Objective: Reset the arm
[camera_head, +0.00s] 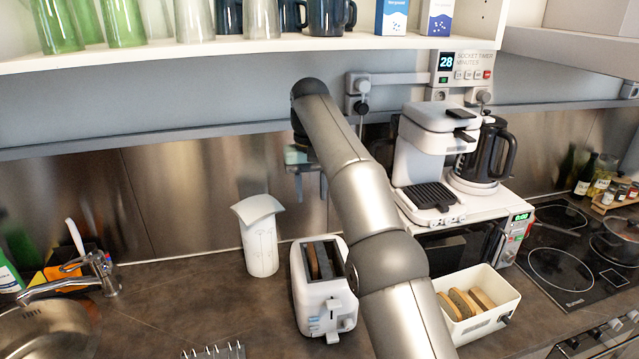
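My arm (345,170) reaches up from the bottom of the head view and bends down at its far end under the shelf. My gripper (311,190) hangs in front of the metal backsplash, above and behind the toaster. Its fingers point down and look apart, with nothing seen between them. The arm hides part of the gripper.
A toaster (308,290) with bread, a white container (260,240) and a bread bin (490,325) stand on the counter. A coffee machine (425,150) and a kettle (490,150) stand on the microwave (515,240). A shelf (240,47) with glasses is above.

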